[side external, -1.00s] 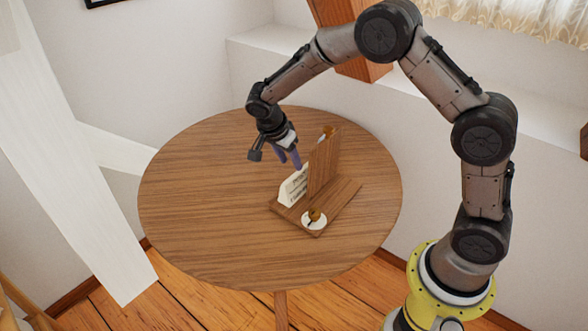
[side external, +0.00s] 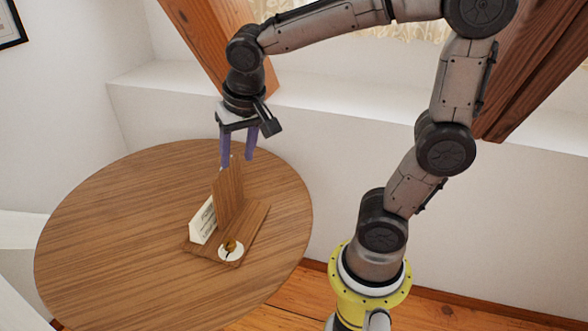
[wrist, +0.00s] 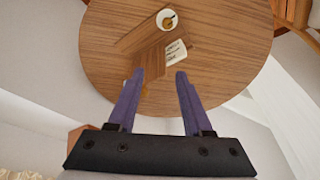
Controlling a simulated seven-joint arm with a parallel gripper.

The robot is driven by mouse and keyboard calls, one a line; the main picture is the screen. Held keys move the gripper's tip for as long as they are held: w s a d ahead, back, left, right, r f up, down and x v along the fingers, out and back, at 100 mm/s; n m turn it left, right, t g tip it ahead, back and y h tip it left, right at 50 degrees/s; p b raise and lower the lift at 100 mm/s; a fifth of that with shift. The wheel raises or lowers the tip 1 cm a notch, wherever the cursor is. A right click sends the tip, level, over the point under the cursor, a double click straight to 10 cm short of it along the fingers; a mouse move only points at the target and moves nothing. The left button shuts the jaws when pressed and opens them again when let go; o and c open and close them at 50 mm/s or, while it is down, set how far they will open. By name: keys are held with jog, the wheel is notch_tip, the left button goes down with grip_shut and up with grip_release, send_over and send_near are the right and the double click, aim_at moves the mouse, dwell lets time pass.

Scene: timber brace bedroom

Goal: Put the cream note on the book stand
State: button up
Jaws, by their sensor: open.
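The cream note (side external: 203,220), with dark lines of writing, stands tilted on the left part of the wooden book stand (side external: 254,228), beside its upright panel. In the wrist view the note (wrist: 175,56) shows next to the stand (wrist: 140,38), partly cut off by the panel. My gripper (side external: 237,162) is open and empty, with its purple fingers pointing down above and behind the upright panel. It is apart from the note. In the wrist view its fingertips (wrist: 158,74) are spread wide with nothing between them.
The stand rests on a round wooden table (side external: 105,235). A white disc with a brass-coloured piece (side external: 231,250) is at the stand's front end. The table's left side is clear. A white wall ledge (side external: 330,115) and a timber brace (side external: 195,40) lie behind.

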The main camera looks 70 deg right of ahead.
jog(key=s+a+n+t+y, duration=0.1)
jog(key=s+a+n+t, duration=0.1)
jog(key=s+n, duration=0.5)
jog(key=s, duration=0.5)
jog(key=shift+s+n+t+y, duration=0.2)
jog(key=shift+n+t+y, duration=0.1)
jog(key=shift+n, duration=0.1)
jog(key=shift+r, duration=0.1)
